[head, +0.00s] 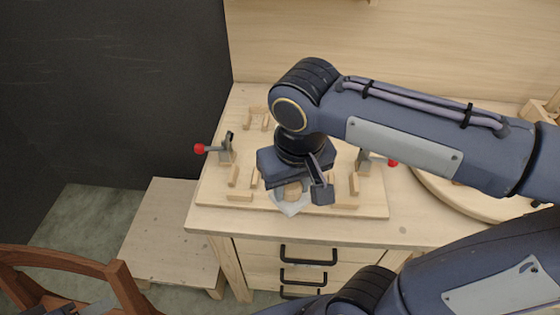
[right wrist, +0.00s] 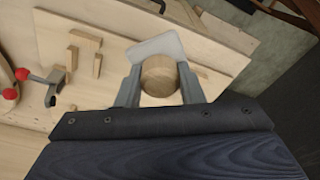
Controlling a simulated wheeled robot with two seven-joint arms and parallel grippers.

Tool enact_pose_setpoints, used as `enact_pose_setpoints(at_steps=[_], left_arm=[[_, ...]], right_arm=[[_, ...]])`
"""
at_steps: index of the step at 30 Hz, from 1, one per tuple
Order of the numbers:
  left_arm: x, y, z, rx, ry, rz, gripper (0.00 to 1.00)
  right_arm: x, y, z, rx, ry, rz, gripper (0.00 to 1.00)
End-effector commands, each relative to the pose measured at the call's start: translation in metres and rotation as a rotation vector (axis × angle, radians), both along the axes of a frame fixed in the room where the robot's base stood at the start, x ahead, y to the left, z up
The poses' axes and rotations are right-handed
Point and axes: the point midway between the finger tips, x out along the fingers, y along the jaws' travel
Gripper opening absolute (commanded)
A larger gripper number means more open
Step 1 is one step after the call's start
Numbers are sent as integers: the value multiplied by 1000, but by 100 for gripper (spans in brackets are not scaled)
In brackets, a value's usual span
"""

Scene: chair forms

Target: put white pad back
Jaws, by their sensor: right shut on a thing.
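The white pad (head: 290,208) shows below my right gripper (head: 304,192) in the head view, over the wooden board (head: 375,207). A round wooden knob (head: 292,190) is on the pad. In the right wrist view, my right gripper (right wrist: 160,88) has its two fingers on either side of the knob (right wrist: 160,74) and is shut on it. The pad (right wrist: 157,46) sticks out beyond the knob, over the board among small wooden blocks. I cannot tell whether the pad touches the board. My left gripper is not in view.
Small wooden blocks (head: 233,176) and toggle clamps with red tips (head: 200,149) stand on the board around the gripper. A round wooden disc (head: 437,194) lies at the right. A low wooden stand (head: 170,235) is left of the bench. A brown wooden chair frame (head: 117,285) is at lower left.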

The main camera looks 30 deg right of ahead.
Motion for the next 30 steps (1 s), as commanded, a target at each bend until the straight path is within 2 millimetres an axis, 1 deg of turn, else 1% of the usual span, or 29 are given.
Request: enact_pose_setpoints(at_steps=[2,5,11,13,15,18,21,26,28,30], left_arm=[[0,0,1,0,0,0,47],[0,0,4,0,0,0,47],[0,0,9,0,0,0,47],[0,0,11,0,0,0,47],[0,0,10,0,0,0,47],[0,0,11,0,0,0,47],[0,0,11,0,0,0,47],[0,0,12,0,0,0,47],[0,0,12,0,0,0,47],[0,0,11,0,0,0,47]], right_arm=[[6,-4,-3,0,3,-3,13],[23,-14,-12,-1,6,-5,13],[66,-39,-34,-2,8,-5,13],[81,-48,-42,-2,6,-4,13],[89,-53,-59,-1,8,-3,13],[101,-60,-75,-1,6,-3,13],[109,-64,-85,-2,3,-1,13],[115,-68,-94,-1,2,-1,13],[120,-71,-102,-1,5,-2,13],[119,-70,-115,-1,5,-1,13]])
